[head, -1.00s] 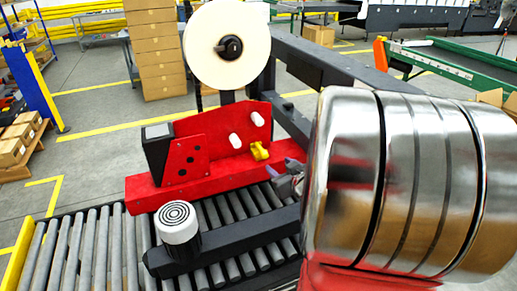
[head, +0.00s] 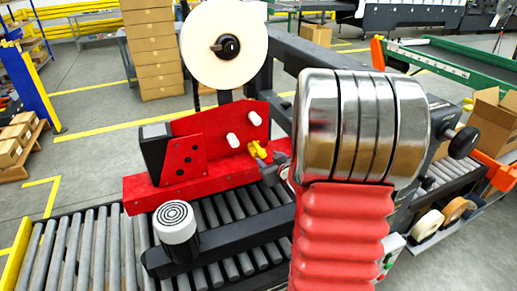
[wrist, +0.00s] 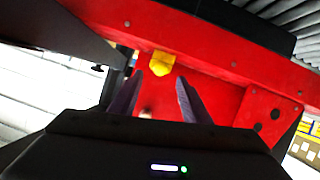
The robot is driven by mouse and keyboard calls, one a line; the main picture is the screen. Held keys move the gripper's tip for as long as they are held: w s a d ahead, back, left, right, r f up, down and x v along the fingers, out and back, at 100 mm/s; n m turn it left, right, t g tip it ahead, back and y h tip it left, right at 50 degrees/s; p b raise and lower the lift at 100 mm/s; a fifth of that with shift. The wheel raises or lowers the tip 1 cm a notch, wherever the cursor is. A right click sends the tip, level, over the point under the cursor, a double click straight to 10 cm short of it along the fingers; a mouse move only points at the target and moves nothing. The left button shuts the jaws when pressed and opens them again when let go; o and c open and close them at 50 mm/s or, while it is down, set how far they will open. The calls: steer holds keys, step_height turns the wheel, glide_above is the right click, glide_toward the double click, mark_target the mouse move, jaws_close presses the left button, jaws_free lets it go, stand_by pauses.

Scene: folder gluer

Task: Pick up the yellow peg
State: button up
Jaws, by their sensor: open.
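In the wrist view the yellow peg (wrist: 160,63) shows against the red metal, just beyond the tips of my open gripper (wrist: 159,77). Nothing is held between the fingers.
A large white roll (head: 225,48) stands above the red plate. A black bar with a white-capped knob (head: 176,222) lies in front, over the roller conveyor (head: 75,250). A dark beam (head: 300,62) runs behind my arm. Cartons (head: 152,50) are stacked behind.

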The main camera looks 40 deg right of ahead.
mark_target(264, 155)
steer(key=shift+x, duration=2.6)
steer(key=shift+f, duration=0.1)
jaws_close()
